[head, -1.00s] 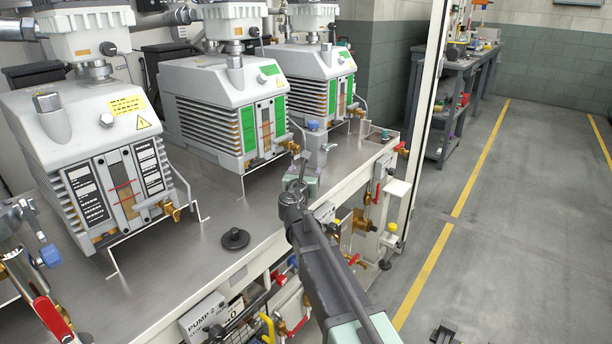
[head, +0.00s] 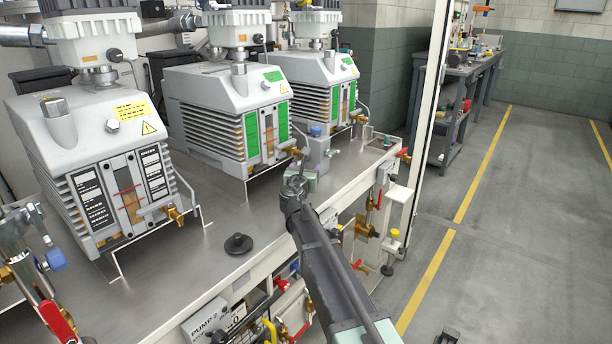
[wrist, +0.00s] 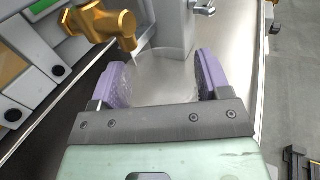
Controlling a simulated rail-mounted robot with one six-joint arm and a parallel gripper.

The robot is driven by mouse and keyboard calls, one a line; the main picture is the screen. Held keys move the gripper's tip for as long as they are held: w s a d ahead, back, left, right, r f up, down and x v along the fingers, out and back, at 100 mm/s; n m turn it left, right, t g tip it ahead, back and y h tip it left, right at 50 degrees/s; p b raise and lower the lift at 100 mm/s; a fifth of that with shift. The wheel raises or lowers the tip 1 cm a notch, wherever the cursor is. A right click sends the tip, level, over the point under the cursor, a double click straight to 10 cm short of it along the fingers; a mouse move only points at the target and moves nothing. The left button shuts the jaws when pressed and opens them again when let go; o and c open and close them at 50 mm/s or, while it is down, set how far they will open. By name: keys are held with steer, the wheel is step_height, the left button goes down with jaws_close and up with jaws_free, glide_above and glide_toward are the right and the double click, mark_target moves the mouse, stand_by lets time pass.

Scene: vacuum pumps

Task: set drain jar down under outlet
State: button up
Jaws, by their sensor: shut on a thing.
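My gripper (wrist: 160,85) has its purple fingers closed on the sides of a clear drain jar (wrist: 162,68). The jar is see-through, so its edges are faint. I cannot tell whether its base touches the steel bench. The brass outlet (wrist: 108,22) is at the upper left in the wrist view, close to the jar's left and beyond the left finger. In the head view my gripper (head: 302,163) is in front of the middle pump (head: 215,115), near its brass outlet (head: 286,147). The jar cannot be made out there.
A grey fixture with a blue cap (head: 317,145) stands just right of my gripper. Other pumps stand left (head: 85,150) and behind (head: 322,85). Valves line the bench's front edge.

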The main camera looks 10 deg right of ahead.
steer(key=w, duration=0.4)
steer(key=shift+w+d, duration=0.1)
steer(key=shift+d, duration=0.1)
steer(key=shift+f, duration=0.15)
steer(key=shift+f+b, duration=0.25)
steer(key=shift+b, duration=0.15)
steer(key=o, duration=1.1)
steer(key=v, duration=1.1)
steer(key=shift+d, duration=0.1)
steer(key=shift+w, duration=0.1)
